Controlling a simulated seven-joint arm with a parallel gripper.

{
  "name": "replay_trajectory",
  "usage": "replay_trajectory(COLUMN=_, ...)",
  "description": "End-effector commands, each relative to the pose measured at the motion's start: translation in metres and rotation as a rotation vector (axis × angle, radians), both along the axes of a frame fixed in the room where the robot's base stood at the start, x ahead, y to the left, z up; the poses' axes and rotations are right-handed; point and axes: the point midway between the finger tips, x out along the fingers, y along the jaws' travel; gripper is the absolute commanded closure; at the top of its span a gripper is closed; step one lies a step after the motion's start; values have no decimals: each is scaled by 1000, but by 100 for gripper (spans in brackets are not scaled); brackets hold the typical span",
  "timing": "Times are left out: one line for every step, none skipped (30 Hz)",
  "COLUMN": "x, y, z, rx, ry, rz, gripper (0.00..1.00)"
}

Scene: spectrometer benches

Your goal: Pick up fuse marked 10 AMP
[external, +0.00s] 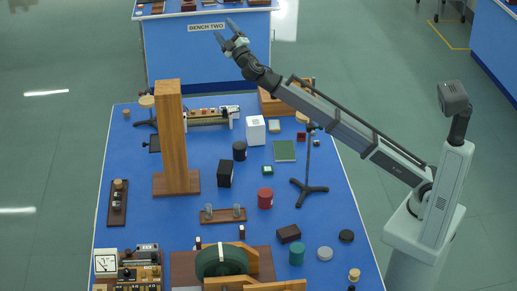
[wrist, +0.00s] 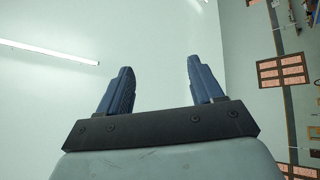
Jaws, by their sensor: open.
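No marking reading 10 AMP is legible, so I cannot tell which thing is that fuse. Small dark pieces stand on the blue bench (external: 140,215) in the external view, one near the front left (external: 198,243), one to its right (external: 241,232) and one by the right edge (external: 316,143); they are too small to identify. My gripper (external: 229,31) is raised high above the bench's far end, pointing up and left. In the wrist view my gripper (wrist: 158,80) shows its two blue fingers spread apart with nothing between them.
A tall wooden post (external: 172,140) stands at the left. A thin black tripod stand (external: 309,170) stands at the right. A large green coil (external: 221,262) and a meter (external: 106,263) crowd the front. Bare blue surface lies around the red cylinder (external: 265,198).

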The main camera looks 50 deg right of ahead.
Motion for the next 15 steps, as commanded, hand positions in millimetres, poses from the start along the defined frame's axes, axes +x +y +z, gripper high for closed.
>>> replay_trajectory(x=-9, y=34, z=-32, rx=-26, ry=29, rz=52, gripper=34)
replay_trajectory(x=-12, y=53, z=-48, rx=-42, ry=43, rz=78, gripper=34)
replay_trajectory(x=-18, y=76, z=-67, rx=-64, ry=61, rz=112, gripper=34)
replay_trajectory(x=-22, y=92, z=-81, rx=-77, ry=74, rz=137, gripper=34)
replay_trajectory(x=-27, y=108, z=-93, rx=-90, ry=85, rz=162, gripper=34)
replay_trajectory(x=-33, y=126, z=-109, rx=-108, ry=99, rz=188, gripper=34)
replay_trajectory(x=-38, y=138, z=-119, rx=-120, ry=107, rz=208, gripper=34)
replay_trajectory(x=-42, y=149, z=-129, rx=-130, ry=115, rz=226, gripper=34)
replay_trajectory(x=-48, y=164, z=-142, rx=-144, ry=126, rz=249, gripper=34)
replay_trajectory(x=-52, y=173, z=-151, rx=-153, ry=133, rz=265, gripper=34)
replay_trajectory(x=-57, y=183, z=-159, rx=-163, ry=139, rz=280, gripper=34)
replay_trajectory(x=-63, y=195, z=-170, rx=-175, ry=148, rz=300, gripper=34)
replay_trajectory(x=-67, y=203, z=-178, rx=-184, ry=153, rz=313, gripper=34)
replay_trajectory(x=-72, y=211, z=-185, rx=-192, ry=159, rz=327, gripper=34)
replay_trajectory(x=-79, y=222, z=-195, rx=-202, ry=166, rz=345, gripper=34)
